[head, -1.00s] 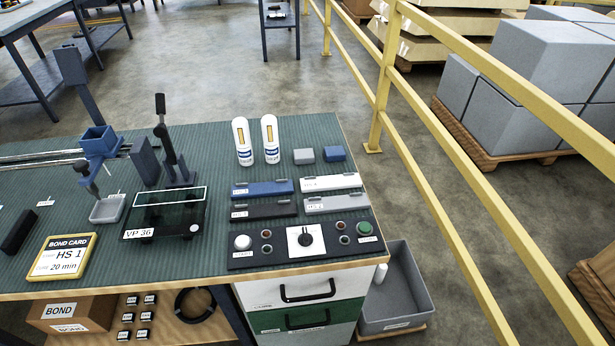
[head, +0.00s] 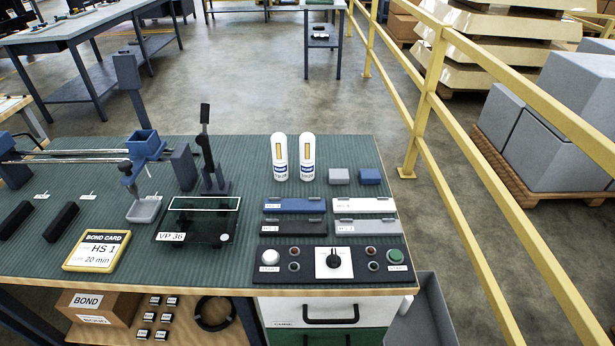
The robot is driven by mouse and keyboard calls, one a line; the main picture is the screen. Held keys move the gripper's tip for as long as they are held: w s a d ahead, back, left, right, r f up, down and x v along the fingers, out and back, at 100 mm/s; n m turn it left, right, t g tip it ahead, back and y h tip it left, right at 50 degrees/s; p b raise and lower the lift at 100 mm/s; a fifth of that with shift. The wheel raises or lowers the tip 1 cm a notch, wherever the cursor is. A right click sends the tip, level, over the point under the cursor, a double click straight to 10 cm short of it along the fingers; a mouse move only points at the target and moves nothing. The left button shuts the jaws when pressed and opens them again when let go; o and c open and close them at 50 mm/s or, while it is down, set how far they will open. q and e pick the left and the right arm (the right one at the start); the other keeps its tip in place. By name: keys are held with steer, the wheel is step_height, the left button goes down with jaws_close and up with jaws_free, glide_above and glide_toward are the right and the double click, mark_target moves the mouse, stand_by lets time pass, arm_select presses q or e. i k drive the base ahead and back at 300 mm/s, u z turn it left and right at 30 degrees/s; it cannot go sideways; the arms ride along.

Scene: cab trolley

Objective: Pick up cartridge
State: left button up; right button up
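Two white cartridges, a left one (head: 279,157) and a right one (head: 307,157), stand upright side by side on the green bench mat (head: 120,258). Each has a rounded top, a yellow strip and a blue label band. They are near the back right of the bench. Neither of my grippers shows in the head view.
A grey block (head: 339,176) and a blue block (head: 370,176) lie right of the cartridges. A black lever press (head: 207,165) stands to their left. Several flat cases and a control panel (head: 333,259) lie in front. A yellow railing (head: 419,110) runs along the right.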

mark_target(279, 141)
steer(key=k, duration=0.5)
steer(key=z, duration=0.8)
steer(key=i, duration=1.45)
steer(key=u, duration=0.7)
